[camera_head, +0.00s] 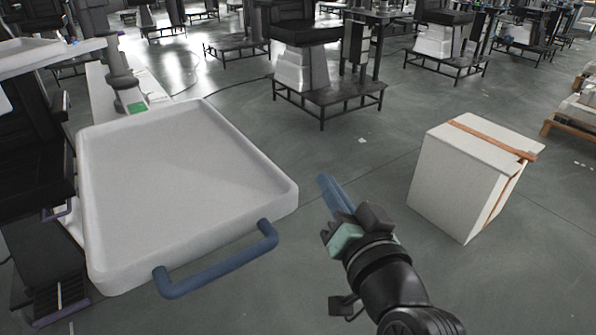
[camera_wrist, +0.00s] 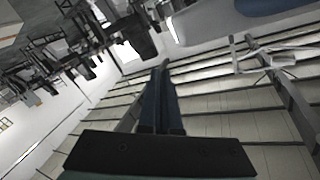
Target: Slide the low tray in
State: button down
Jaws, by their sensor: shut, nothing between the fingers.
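The low tray (camera_head: 180,170) is a wide, shallow white tray with a raised rim. It sticks out at the left of the head view. A blue bar handle (camera_head: 215,265) runs along its near edge. My gripper (camera_head: 328,184) is to the right of the tray and apart from it and its handle. Its fingers are shut with nothing between them. In the wrist view the shut fingers (camera_wrist: 162,68) point up the picture. A pale blue and grey shape (camera_wrist: 235,15) shows at the top of that view, and I cannot tell what it is.
A second white tray (camera_head: 40,54) is higher up at the far left, beside a dark column structure. A white box with a brown strap (camera_head: 465,180) stands on the floor at right. Lift columns on black frames (camera_head: 325,95) stand behind. Grey floor between is open.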

jog(key=s+d+f+m+g+y+p, duration=0.1)
jog(key=s+f+m+y+p, duration=0.2)
jog(key=s+p, duration=0.45)
jog(key=s+d+f+m+g+y+p, duration=0.1)
jog(key=s+m+y+p, duration=0.1)
jog(key=s+m+p, duration=0.45)
jog(key=n+p, duration=0.1)
jog(key=p, duration=0.4)
send_near(242, 173)
jog(key=v, duration=0.5)
jog(key=shift+s+d+r, duration=0.1)
jog(key=shift+s+d, duration=0.05)
jog(key=shift+d, duration=0.05)
jog(key=b+x, duration=0.4)
jog(key=x, duration=0.3)
jog(key=b+x, duration=0.5)
jog(key=x, duration=0.3)
jog(key=shift+a+r, duration=0.1)
jog(key=shift+a, duration=0.05)
jog(key=shift+a+r, duration=0.1)
jog(key=shift+r, duration=0.35)
